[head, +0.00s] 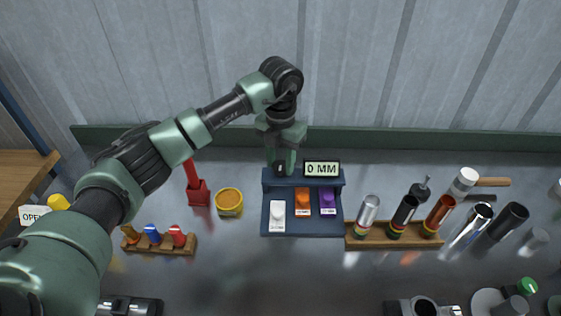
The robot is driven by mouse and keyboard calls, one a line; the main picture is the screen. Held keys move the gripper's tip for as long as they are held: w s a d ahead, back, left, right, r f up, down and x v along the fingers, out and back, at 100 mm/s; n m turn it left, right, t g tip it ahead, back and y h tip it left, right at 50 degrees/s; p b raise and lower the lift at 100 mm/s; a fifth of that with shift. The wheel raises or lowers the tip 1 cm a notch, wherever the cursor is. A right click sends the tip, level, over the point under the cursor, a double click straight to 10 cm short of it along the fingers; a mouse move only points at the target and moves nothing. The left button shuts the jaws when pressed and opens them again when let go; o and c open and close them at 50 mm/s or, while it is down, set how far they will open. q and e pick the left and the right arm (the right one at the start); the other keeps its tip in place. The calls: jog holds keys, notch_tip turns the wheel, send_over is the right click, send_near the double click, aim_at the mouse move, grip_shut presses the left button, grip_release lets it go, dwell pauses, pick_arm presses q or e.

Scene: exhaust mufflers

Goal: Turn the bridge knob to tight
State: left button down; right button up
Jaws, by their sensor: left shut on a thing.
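A blue stand (265,222) stands on the bench in the middle, with a small display (322,169) on its raised back that reads 0 MM. My left gripper (281,168) points down at the back left of this stand, just left of the display. It is shut on a small dark knob there, which the fingers mostly hide. I cannot read any mark or setting on the knob. My right gripper is not in view.
White (277,216), orange (302,202) and purple (328,201) pieces sit on the stand. Right of it a wooden rack (395,240) holds metal tubes. Left are a yellow tub (229,202), a red-based tool (198,192) and a wooden peg rack (160,245).

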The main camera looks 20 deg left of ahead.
pick_arm(q)
jog(key=m+b, duration=0.3)
jog(key=shift+f+m, duration=0.15)
jog(key=shift+m, duration=0.15)
jog(key=m+b, duration=0.2)
jog(key=m, duration=0.2)
jog(key=shift+m, duration=0.3)
jog(key=m+b, duration=0.2)
jog(key=m, duration=0.2)
jog(key=shift+r+m+b, duration=0.2)
jog(key=shift+m+b, duration=0.5)
jog(key=shift+m, duration=1.8)
jog(key=c, duration=0.9)
grip_release()
